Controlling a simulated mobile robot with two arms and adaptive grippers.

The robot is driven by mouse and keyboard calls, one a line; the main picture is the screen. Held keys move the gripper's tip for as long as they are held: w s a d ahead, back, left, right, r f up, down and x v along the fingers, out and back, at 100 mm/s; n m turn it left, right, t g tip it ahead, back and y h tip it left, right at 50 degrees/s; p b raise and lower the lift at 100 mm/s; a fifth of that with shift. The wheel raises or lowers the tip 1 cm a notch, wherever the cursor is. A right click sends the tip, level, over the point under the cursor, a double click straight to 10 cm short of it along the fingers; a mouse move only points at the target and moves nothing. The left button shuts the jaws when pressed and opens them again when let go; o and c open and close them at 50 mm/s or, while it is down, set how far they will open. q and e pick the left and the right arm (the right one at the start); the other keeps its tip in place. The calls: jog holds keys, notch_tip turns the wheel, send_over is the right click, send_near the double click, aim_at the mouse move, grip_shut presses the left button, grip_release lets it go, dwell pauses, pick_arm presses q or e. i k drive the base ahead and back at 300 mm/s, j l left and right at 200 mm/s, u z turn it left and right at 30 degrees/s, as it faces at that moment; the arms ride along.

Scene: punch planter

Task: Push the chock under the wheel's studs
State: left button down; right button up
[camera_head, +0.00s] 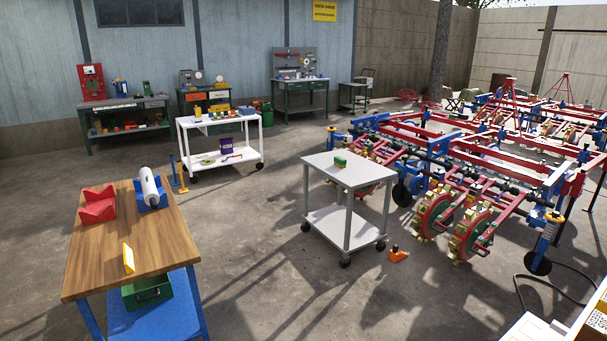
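A small orange wedge-shaped chock (398,256) sits on the concrete floor, just right of the foot of a grey cart. It has a small dark part on top. The red planter wheel (433,215) with yellowish studs around its rim stands to the right of the chock. A clear gap of floor lies between them. A second studded wheel (469,233) stands beside it, nearer and to the right. Both wheels hang on the red and blue planter frame (480,180). Neither of my grippers shows in this view.
A grey cart (348,173) with a green-yellow block (340,162) stands left of the chock. A wooden-topped table (150,235) stands front left. A white cart (219,123) stands behind. Black hoses (545,280) lie right. Floor in front of the chock is clear.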

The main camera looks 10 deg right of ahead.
aim_at(396, 255)
jog(key=i+l+z, duration=0.25)
jog(key=i, duration=0.4)
jog(key=i+z, duration=0.3)
jog(key=i, duration=0.35)
jog(key=i+z, duration=0.25)
jog(key=i, duration=0.4)
jog(key=i+j+z, duration=0.25)
jog(key=i, duration=0.4)
